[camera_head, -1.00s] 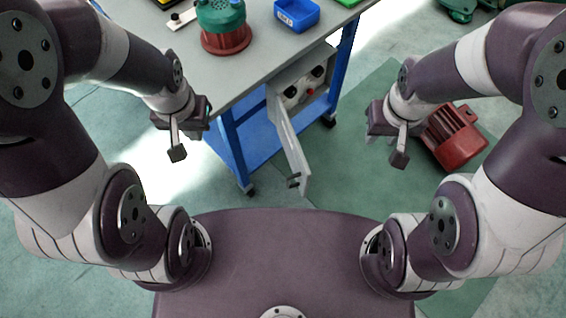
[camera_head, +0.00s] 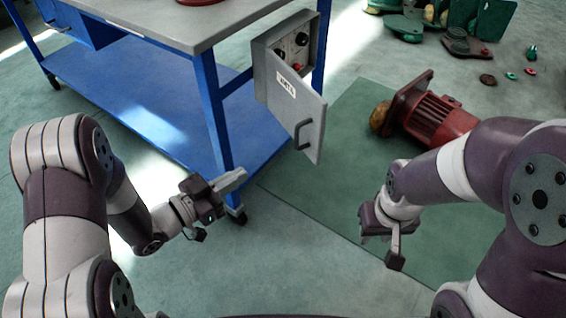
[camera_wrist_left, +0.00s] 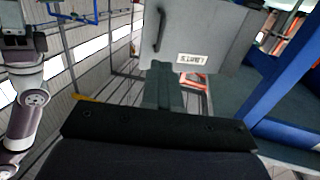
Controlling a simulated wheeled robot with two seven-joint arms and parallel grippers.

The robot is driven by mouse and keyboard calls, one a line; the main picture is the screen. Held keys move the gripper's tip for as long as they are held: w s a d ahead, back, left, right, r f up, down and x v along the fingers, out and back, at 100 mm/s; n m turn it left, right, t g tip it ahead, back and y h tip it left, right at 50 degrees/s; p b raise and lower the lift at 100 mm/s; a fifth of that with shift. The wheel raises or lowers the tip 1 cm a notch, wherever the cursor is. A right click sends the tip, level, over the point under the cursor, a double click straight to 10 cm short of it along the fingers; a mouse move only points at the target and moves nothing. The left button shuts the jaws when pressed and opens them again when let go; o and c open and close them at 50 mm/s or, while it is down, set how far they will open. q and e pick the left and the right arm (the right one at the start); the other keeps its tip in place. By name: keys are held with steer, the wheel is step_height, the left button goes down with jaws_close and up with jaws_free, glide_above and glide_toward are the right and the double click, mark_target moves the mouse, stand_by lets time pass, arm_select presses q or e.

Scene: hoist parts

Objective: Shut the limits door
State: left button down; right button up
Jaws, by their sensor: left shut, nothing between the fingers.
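The limits door (camera_head: 285,95) is a grey panel with a white label and a dark bar handle (camera_head: 302,133). It stands open, swung out from the grey control box (camera_head: 291,45) under the table's corner. My left gripper (camera_head: 238,177) is shut and empty, below and to the left of the door, apart from it in the head view. In the left wrist view the door (camera_wrist_left: 225,30) with its handle (camera_wrist_left: 161,30) fills the top, beyond the shut fingers (camera_wrist_left: 162,80). My right gripper (camera_head: 396,258) hangs over the floor, right of the door; its finger gap cannot be made out.
The blue-framed table (camera_head: 215,30) stands at the back left, its near leg (camera_head: 215,125) close to my left gripper. A red motor (camera_head: 430,115) lies on the green mat (camera_head: 345,185) to the right. Several green parts (camera_head: 455,25) lie at the far right.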

arm_select(q)
steer(key=b+x, duration=0.4)
steer(key=x, duration=1)
steer(key=shift+r+b, duration=0.2)
steer(key=shift+b, duration=0.15)
steer(key=shift+w+d, duration=0.1)
